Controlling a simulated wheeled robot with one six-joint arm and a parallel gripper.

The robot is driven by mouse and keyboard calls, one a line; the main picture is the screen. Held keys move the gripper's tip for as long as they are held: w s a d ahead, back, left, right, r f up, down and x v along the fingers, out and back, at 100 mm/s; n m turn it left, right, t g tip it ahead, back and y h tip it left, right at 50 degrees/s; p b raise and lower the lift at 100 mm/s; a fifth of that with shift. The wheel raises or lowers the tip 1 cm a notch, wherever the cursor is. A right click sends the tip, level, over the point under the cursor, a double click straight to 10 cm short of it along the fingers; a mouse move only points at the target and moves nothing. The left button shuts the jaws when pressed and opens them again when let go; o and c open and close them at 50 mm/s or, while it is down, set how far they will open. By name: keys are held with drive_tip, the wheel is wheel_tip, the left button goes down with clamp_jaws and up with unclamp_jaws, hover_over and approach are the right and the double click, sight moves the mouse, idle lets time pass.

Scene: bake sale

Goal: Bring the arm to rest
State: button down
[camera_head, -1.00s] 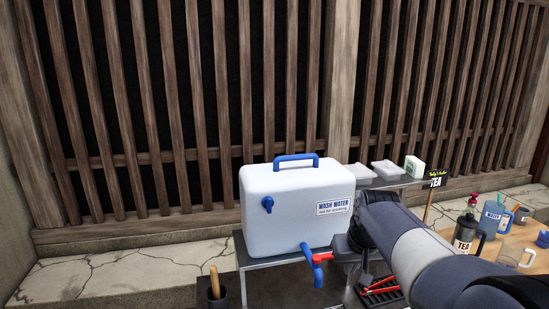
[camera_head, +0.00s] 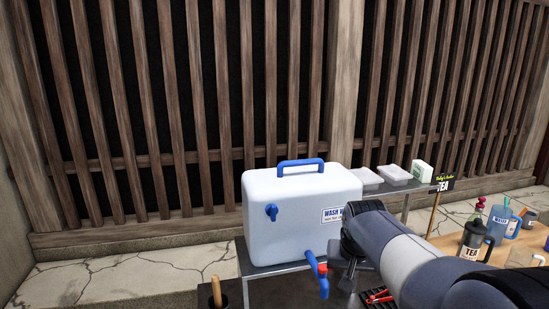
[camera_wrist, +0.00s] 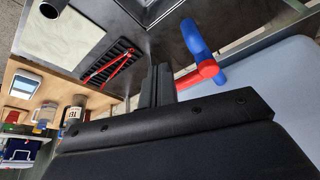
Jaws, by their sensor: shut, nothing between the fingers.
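My arm reaches in from the lower right of the head view. My gripper (camera_wrist: 158,72) shows in the wrist view with its two dark fingers together and nothing between them. In the head view the gripper is mostly hidden by my arm, low beside the white wash water container (camera_head: 290,215). The container's blue tap (camera_head: 323,287) with its red handle (camera_head: 322,268) is just left of it. In the wrist view the red handle (camera_wrist: 196,75) is close to the fingers; I cannot tell if they touch.
A dark rack with red items (camera_wrist: 112,66) lies on the counter. Lidded tubs (camera_head: 396,173) stand on a shelf behind. A tea jug (camera_head: 472,241) and a blue water jug (camera_head: 497,222) stand at right. A slatted wall (camera_head: 200,110) closes the back.

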drive_tip(key=s+a+r+b, duration=0.1)
drive_tip(key=s+r+b, duration=0.1)
drive_tip(key=s+r, duration=0.4)
drive_tip(key=shift+s+r, duration=0.4)
drive_tip(key=shift+a, duration=0.2)
